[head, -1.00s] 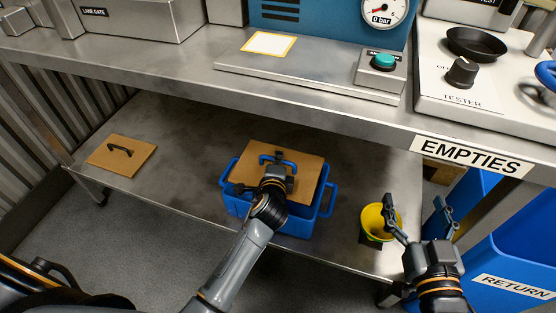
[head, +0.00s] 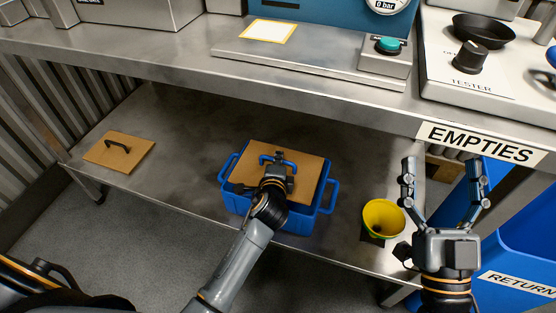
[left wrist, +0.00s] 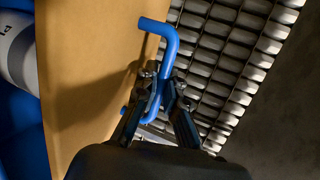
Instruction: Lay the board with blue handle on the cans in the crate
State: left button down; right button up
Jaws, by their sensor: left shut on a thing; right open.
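The tan board (head: 305,168) with the blue handle (head: 284,160) is over the blue crate (head: 328,203) on the lower shelf. It covers most of the crate's opening, and I cannot tell whether it touches anything inside. My left gripper (head: 276,168) is shut on the blue handle. In the left wrist view, the fingers (left wrist: 158,95) close around the handle (left wrist: 160,40), with the board (left wrist: 85,70) to the left. A white can (left wrist: 15,50) shows partly beyond the board's edge; other cans are hidden. My right gripper (head: 443,185) is open and empty, right of the crate.
Another tan board with a black handle (head: 118,152) lies at the shelf's left. A yellow cup-like container (head: 383,218) stands right of the crate, near my right gripper. The worktop's front edge (head: 300,95) overhangs the shelf. A blue bin (head: 520,230) stands at the right.

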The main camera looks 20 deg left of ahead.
aim_at(455, 147)
pick_arm(q)
jog(key=shift+f, duration=0.1)
pick_arm(e)
jog(key=shift+s+r, duration=0.15)
jog(key=shift+r, duration=0.05)
dwell(0.4)
pick_arm(q)
jog(key=shift+f+b, duration=0.3)
jog(key=shift+f, duration=0.05)
pick_arm(e)
jog(key=shift+s+r+t, duration=0.5)
jog(key=shift+r+t, duration=0.2)
jog(key=shift+r, duration=0.15)
pick_arm(q)
jog(key=shift+f, duration=0.1)
pick_arm(e)
jog(key=shift+s+d+y, duration=0.1)
jog(key=shift+s+y, duration=0.1)
jog(key=shift+y, duration=0.2)
pick_arm(q)
jog(key=c, duration=1.4)
grip_release()
jog(key=shift+o, duration=0.2)
pick_arm(e)
jog(key=shift+s+r, duration=0.1)
jog(key=shift+r, duration=0.2)
pick_arm(q)
jog(key=v, duration=0.7)
jog(key=shift+s, duration=0.4)
jog(key=shift+d, duration=0.1)
